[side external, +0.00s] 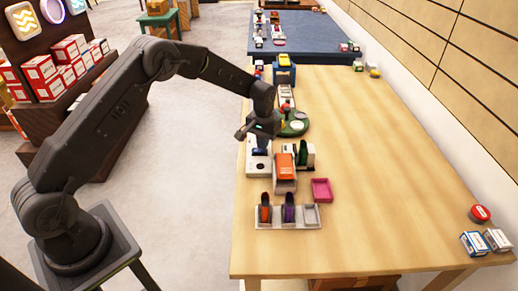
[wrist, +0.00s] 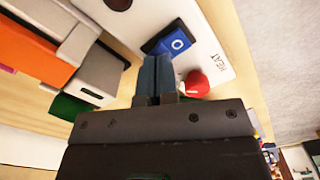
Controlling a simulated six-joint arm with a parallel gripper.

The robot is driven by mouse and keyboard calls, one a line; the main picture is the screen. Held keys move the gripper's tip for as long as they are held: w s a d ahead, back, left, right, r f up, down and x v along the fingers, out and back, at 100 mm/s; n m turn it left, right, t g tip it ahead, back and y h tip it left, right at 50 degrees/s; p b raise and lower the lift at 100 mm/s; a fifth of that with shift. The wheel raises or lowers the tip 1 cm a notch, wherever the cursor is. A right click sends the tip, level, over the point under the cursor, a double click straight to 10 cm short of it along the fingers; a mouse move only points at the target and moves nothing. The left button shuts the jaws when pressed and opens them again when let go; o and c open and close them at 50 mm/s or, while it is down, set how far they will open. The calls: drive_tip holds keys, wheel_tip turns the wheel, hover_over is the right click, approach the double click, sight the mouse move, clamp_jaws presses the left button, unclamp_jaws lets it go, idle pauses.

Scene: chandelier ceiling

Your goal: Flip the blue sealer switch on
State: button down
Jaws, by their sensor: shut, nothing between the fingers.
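The blue sealer switch (wrist: 168,42) is a rocker marked with a white O, set in a white panel (wrist: 218,58) lettered HEAT. In the wrist view my gripper (wrist: 158,58) is shut and empty, its fingertips over the near edge of the switch and hiding part of it. I cannot tell whether they touch it. A red round part (wrist: 195,84) sits on the panel just right of the fingers. In the side view my gripper (side external: 262,140) points down over the white sealer (side external: 258,167) at the table's left side; the switch is not clear there.
An orange-topped device (side external: 284,172) and a dark green item (side external: 305,154) stand right of the sealer. A magenta tray (side external: 321,190) and a white rack (side external: 306,224) are nearer. A green round base (side external: 294,129) is behind. The table's right half (side external: 390,170) is mostly clear.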

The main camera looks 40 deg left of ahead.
drive_tip(key=shift+f, duration=0.4)
drive_tip(key=shift+r, duration=3.55)
drive_tip(key=shift+r, duration=0.2)
drive_tip(key=s+d+r+m+t, duration=0.1)
drive_tip(key=s+d+r+t, duration=0.2)
drive_tip(key=s+r, duration=1.25)
drive_tip(key=s+d+r+m+t, duration=0.1)
drive_tip(key=s, duration=0.8)
drive_tip(key=s+d+r+m+t, duration=0.1)
drive_tip(key=s+r, duration=0.1)
drive_tip(key=s, duration=0.8)
drive_tip(key=shift+d+t, duration=0.15)
drive_tip(key=shift+t, duration=0.15)
